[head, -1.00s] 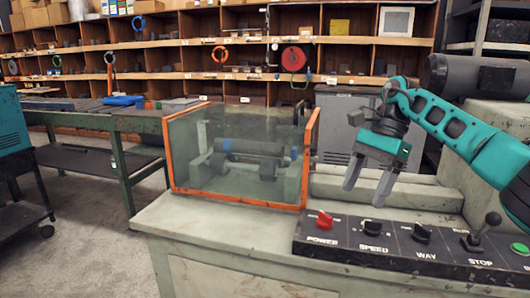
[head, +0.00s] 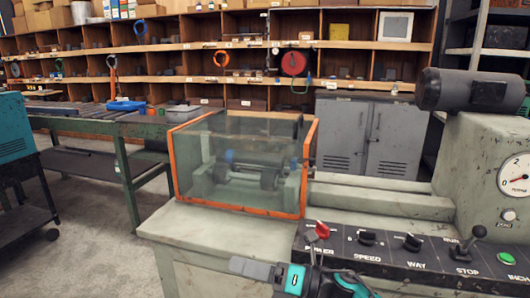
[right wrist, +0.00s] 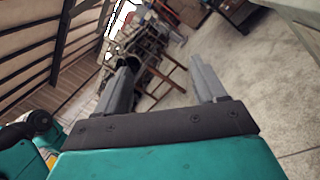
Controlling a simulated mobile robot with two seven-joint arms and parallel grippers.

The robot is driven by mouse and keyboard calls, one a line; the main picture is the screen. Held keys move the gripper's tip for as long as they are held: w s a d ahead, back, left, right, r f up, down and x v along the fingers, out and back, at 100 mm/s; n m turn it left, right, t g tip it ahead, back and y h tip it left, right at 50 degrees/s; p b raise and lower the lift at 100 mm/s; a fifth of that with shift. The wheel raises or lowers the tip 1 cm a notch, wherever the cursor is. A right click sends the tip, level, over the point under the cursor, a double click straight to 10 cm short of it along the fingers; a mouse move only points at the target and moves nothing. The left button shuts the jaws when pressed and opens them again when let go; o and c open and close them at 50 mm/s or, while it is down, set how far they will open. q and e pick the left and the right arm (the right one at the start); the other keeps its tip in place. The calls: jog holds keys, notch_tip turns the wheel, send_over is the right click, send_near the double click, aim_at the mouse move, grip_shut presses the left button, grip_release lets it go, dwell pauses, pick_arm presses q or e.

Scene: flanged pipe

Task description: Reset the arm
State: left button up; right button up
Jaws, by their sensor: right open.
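My right gripper (head: 275,272) is low at the bottom edge of the head view, in front of the machine's control panel (head: 395,250). It points left and only part of it shows. In the right wrist view its two grey fingers (right wrist: 160,88) are apart with nothing between them, and floor and distant shelving lie beyond. My left gripper is in neither view.
The machine (head: 195,225) has a clear guard box with orange edges (head: 240,211) around rollers. Its panel carries a red knob (head: 322,230), black knobs and a lever. A green workbench (head: 125,160) stands at left; open floor (head: 95,235) lies in front of it.

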jog(key=s+d+f+m+t+h+p, duration=0.1)
jog(key=s+d+f+m+t+h, duration=0.3)
jog(key=m, duration=0.7)
jog(key=s+d+f+m+t+h+p, duration=0.2)
jog(key=d+f+m+t+h, duration=0.3)
jog(key=m, duration=0.6)
jog(key=s+d+f+m+t+h+p, duration=0.1)
jog(key=s+d+f+m+t+h, duration=0.35)
jog(key=m, duration=0.65)
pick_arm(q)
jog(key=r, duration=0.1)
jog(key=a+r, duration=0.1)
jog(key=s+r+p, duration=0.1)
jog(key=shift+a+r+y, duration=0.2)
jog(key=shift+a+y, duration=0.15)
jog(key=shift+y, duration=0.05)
pick_arm(e)
jog(key=s+d+f+m+g+h, duration=0.4)
jog(key=s+d+m+g, duration=0.2)
jog(key=s+d+m, duration=0.1)
jog(key=shift+s+d, duration=0.45)
jog(key=shift+s, duration=0.75)
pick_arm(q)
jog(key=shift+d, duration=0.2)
